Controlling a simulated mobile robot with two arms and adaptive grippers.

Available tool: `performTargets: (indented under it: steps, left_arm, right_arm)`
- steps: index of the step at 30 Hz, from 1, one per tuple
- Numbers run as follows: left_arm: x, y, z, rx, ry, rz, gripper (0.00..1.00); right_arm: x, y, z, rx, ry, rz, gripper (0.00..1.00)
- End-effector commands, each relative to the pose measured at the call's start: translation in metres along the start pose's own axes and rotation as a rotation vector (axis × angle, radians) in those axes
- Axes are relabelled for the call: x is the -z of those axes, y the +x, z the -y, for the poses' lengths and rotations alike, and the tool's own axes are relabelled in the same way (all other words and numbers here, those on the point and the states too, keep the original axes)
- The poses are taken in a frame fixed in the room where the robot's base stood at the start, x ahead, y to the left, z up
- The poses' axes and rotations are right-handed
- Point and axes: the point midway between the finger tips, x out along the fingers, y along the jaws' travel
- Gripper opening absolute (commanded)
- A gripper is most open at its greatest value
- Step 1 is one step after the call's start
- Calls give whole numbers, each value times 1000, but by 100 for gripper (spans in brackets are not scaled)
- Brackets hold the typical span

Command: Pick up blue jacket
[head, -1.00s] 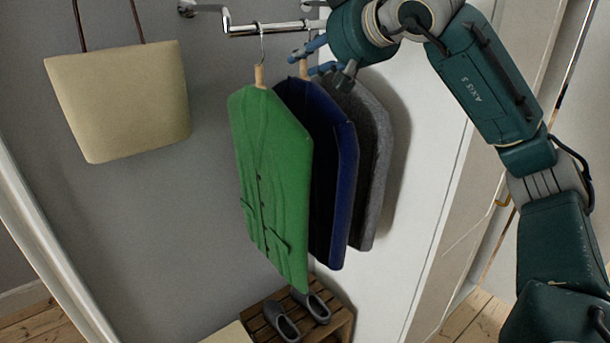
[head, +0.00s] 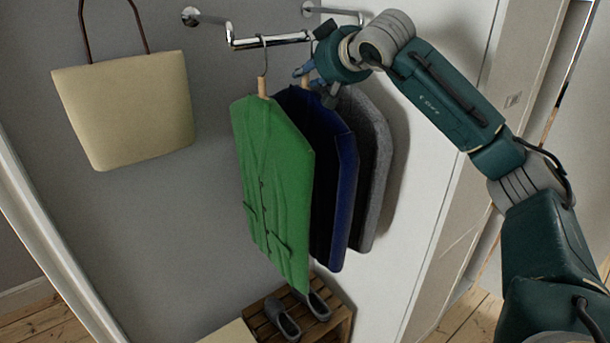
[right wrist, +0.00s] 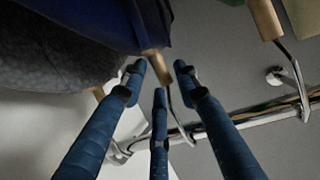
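The blue jacket (head: 330,180) hangs on a wooden hanger from the chrome rail, between a green jacket (head: 272,185) and a grey jacket (head: 372,150). My right gripper (head: 304,76) is up at the blue jacket's hanger, just under the rail. In the right wrist view the blue jacket (right wrist: 120,22) shows at the top, and its wooden hanger neck (right wrist: 157,66) lies between the spread tips of my right gripper (right wrist: 158,82). The fingers look open around the neck, not closed on it. My left gripper is not in view.
The chrome rail (head: 272,41) sticks out from the grey wall. A beige bag (head: 125,110) hangs at the left. Grey shoes (head: 282,318) stand on a slatted wooden bench (head: 258,312) below. A white panel is close on the right.

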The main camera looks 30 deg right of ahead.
Motion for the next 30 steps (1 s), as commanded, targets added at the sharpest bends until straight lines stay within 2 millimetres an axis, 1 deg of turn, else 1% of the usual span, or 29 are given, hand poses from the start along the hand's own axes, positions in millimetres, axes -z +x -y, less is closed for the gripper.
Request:
performTargets:
  steps: [7,9,12,30]
  left_arm:
    - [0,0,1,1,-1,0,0]
    - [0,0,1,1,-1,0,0]
    - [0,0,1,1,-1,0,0]
    - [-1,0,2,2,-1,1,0]
  right_arm:
    - [0,2,0,0,0,-1,31]
    - [0,2,0,0,0,-1,17]
    - [0,2,0,0,0,-1,0]
    - [3,0,0,0,2,-6,0]
